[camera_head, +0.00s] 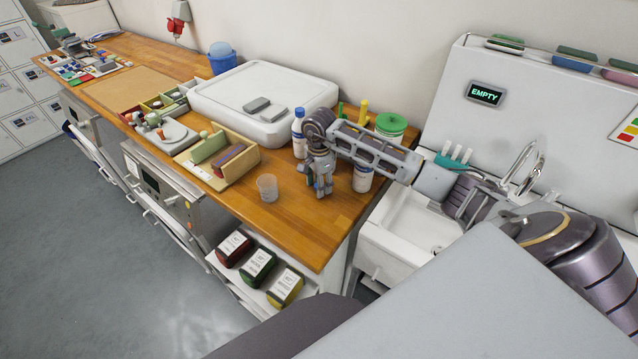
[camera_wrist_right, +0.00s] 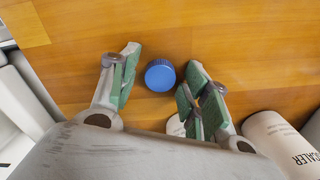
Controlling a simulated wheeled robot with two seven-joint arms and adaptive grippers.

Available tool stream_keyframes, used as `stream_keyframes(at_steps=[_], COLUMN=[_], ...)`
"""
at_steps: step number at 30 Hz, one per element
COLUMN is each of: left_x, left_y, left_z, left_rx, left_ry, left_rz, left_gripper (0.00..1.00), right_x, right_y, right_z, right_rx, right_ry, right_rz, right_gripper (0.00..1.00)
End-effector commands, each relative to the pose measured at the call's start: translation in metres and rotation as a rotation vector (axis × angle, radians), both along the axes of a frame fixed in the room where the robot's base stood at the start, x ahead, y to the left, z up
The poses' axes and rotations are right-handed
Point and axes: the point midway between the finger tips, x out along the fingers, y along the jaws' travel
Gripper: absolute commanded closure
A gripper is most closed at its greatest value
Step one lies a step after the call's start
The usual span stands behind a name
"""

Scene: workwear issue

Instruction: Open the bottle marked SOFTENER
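My right gripper (camera_head: 320,188) points down over the right end of the wooden counter. In the right wrist view its green-padded fingers (camera_wrist_right: 160,82) are open, with a blue ribbed cap (camera_wrist_right: 160,75) between them and gaps on both sides. A white bottle with a blue top (camera_head: 298,134) stands just left of the gripper. Another white bottle (camera_head: 362,179) stands right of it, partly behind the arm. A label ending "SCALER" shows on one bottle (camera_wrist_right: 285,145). No SOFTENER label is readable. My left gripper is not in view.
A clear cup (camera_head: 267,187) stands left of the gripper near the counter edge. A wooden box (camera_head: 232,168) and a large white tray (camera_head: 225,97) lie further left. A green-lidded tub (camera_head: 391,126) stands behind the arm. The sink (camera_head: 408,228) is at the right.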

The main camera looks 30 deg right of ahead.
Motion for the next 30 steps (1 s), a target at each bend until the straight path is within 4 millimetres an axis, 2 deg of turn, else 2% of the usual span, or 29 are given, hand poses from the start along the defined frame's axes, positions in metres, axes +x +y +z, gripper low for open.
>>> stream_keyframes(at_steps=[13,30], left_x=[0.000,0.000], left_y=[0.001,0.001], left_z=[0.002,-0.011], left_rx=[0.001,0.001], left_ry=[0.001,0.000], left_rz=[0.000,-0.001], left_gripper=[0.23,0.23], right_x=[0.001,0.001], right_y=[0.000,-0.001], right_z=[0.007,0.072], right_rx=[0.000,-0.001], right_ry=[-0.002,-0.003], right_rz=[0.000,-0.001], right_gripper=[0.53,0.53])
